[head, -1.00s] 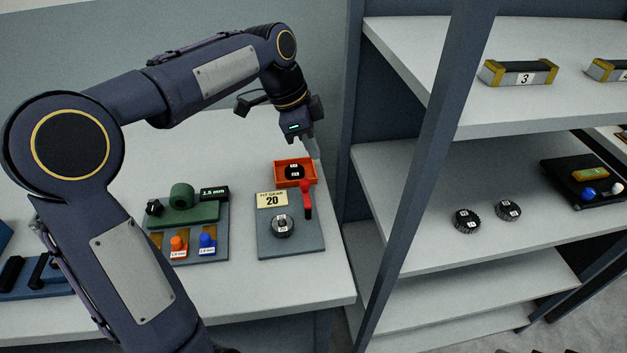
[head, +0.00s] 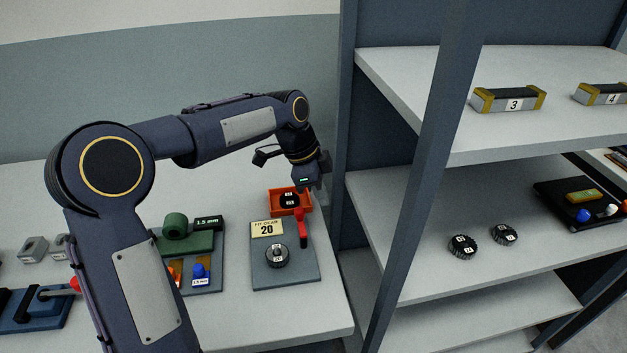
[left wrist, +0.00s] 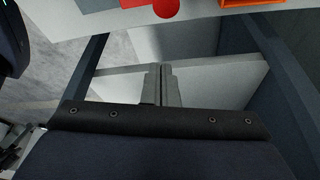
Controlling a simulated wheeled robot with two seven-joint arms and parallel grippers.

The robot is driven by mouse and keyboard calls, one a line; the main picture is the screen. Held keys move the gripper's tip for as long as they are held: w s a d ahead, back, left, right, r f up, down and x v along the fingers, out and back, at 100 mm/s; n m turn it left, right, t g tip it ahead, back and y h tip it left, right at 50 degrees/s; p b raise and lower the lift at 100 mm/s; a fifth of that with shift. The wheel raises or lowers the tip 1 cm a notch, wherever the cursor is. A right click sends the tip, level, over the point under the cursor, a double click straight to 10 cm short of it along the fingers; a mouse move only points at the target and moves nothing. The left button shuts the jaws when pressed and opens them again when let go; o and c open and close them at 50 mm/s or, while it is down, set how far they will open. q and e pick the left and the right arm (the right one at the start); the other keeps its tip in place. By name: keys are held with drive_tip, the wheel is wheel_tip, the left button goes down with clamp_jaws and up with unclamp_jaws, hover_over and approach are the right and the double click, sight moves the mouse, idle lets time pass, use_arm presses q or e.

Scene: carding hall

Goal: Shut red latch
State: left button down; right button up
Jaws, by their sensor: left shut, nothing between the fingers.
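The red latch (head: 303,228) is a small lever with a dark end, on the right side of a grey plate (head: 265,278). It points toward the front edge of the table, just in front of an orange-red tray (head: 274,197). The latch's rounded red part also shows at the top of the left wrist view (left wrist: 166,8). My left gripper (head: 312,188) is shut and empty, at the right end of the tray and behind the latch. I cannot tell whether it touches either. Its fingers show together in the left wrist view (left wrist: 162,84). My right gripper is not in view.
A dark gear (head: 277,256) sits on the plate below a "FIT GEAR 20" card (head: 267,229). A green fixture (head: 187,242) stands to the left. A shelf post (head: 425,180) and shelves with gears stand to the right.

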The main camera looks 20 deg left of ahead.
sight(301, 221)
use_arm(q)
drive_tip(key=shift+s+a+f+p, duration=0.2)
drive_tip(key=shift+a+f, duration=0.5)
drive_tip(key=shift+f, duration=0.2)
drive_tip(key=shift+s+a+f+p, duration=0.2)
drive_tip(key=shift+a+f, duration=0.45)
drive_tip(key=shift+f, duration=0.25)
drive_tip(key=shift+a+n, duration=0.1)
drive_tip(key=shift+n, duration=0.2)
